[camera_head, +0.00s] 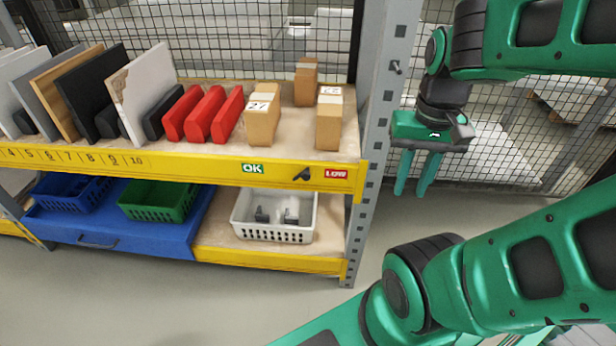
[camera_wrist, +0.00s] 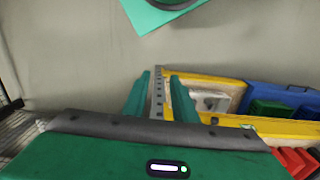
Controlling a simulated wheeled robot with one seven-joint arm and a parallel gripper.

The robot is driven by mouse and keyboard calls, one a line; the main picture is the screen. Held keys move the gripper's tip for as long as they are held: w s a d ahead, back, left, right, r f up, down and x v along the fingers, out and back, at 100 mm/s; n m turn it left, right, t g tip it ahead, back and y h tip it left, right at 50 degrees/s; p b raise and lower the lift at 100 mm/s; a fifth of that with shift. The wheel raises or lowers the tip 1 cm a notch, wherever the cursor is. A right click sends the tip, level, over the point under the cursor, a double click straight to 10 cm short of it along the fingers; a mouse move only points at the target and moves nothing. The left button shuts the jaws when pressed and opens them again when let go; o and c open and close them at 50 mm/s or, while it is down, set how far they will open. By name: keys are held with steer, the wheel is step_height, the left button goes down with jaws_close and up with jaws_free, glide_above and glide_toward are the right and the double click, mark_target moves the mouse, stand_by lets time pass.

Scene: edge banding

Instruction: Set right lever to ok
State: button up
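A small black lever (camera_head: 302,174) sits on the yellow front rail of the shelf. It is close to the red LOW label (camera_head: 337,173) and well to the right of the green OK label (camera_head: 252,168). It looks slanted, with its upper end toward the right. My gripper (camera_head: 412,190) hangs to the right of the grey shelf post, fingers down, apart from the lever. In the wrist view my gripper (camera_wrist: 160,75) shows its two green fingers apart with nothing held. A small dark spot on the rail there may be the lever, too small to tell.
The grey post (camera_head: 372,130) stands between my gripper and the lever. Cardboard boxes (camera_head: 262,115), red blocks (camera_head: 205,113) and upright panels stand on the shelf above. A white basket (camera_head: 274,230) sits below the rail. The floor in front is clear.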

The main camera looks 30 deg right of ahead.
steer(key=w+m, duration=0.2)
steer(key=w, duration=0.2)
steer(key=w+f+m, duration=0.1)
steer(key=w+m, duration=0.2)
steer(key=w, duration=0.1)
steer(key=w+m, duration=0.3)
steer(key=w, duration=0.1)
steer(key=shift+w+f, duration=0.25)
steer(key=shift+f, duration=0.15)
jaws_close()
steer(key=w+a+f+m+y, duration=0.1)
steer(key=w+f+m, duration=0.2)
steer(key=w+m, duration=0.2)
steer(key=w+a+f+m+t+y, duration=0.1)
steer(key=w+a+f+m, duration=0.1)
steer(key=w+m, duration=0.4)
steer(key=shift+w+f+y, duration=0.3)
steer(key=shift+w+f, duration=0.25)
steer(key=shift+w, duration=0.95)
steer(key=shift+a, duration=0.1)
